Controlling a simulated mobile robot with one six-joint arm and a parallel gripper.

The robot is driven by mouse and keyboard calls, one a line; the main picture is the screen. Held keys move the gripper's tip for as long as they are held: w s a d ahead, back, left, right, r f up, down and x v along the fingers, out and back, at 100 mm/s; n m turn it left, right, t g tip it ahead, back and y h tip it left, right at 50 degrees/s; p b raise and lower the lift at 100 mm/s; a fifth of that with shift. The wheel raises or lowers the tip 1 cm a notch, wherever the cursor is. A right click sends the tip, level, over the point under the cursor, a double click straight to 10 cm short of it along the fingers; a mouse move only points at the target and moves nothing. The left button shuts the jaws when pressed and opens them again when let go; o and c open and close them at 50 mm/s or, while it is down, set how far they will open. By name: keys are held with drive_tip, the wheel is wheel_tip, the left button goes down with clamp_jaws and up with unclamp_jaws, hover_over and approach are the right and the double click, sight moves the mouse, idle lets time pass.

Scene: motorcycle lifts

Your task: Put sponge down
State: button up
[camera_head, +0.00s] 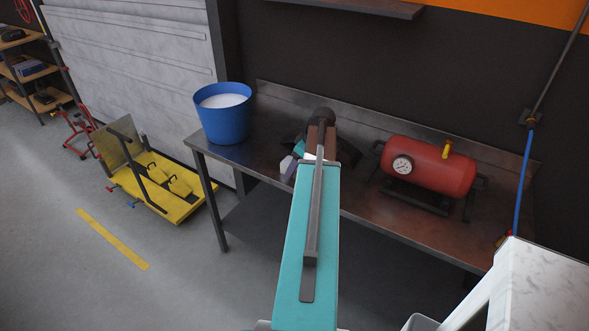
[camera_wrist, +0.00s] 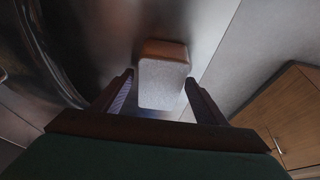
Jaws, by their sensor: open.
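The sponge (camera_wrist: 163,82) is a pale grey block with a browner end in the wrist view. It lies between the two fingertips of my gripper (camera_wrist: 158,84), which is open, with a narrow gap visible at each side. The sponge appears to be on or just above the metal workbench; I cannot tell whether it touches it. In the head view my teal arm covers most of the gripper. A small pale piece shows left of the arm at the workbench (camera_head: 240,157) front edge; I cannot tell whether it is sponge or finger.
A blue bucket (camera_head: 226,122) with white contents stands on the workbench's left end. A red tank (camera_head: 428,168) with a gauge stands at the right. A yellow lift (camera_head: 165,190) is on the floor at left. A wooden cabinet (camera_wrist: 290,115) shows at right in the wrist view.

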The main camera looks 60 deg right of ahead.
drive_tip(key=b+v, duration=0.2)
drive_tip(key=v, duration=0.9)
drive_tip(key=shift+s+r+b, duration=0.2)
drive_tip(key=shift+r+b, duration=0.1)
idle(0.5)
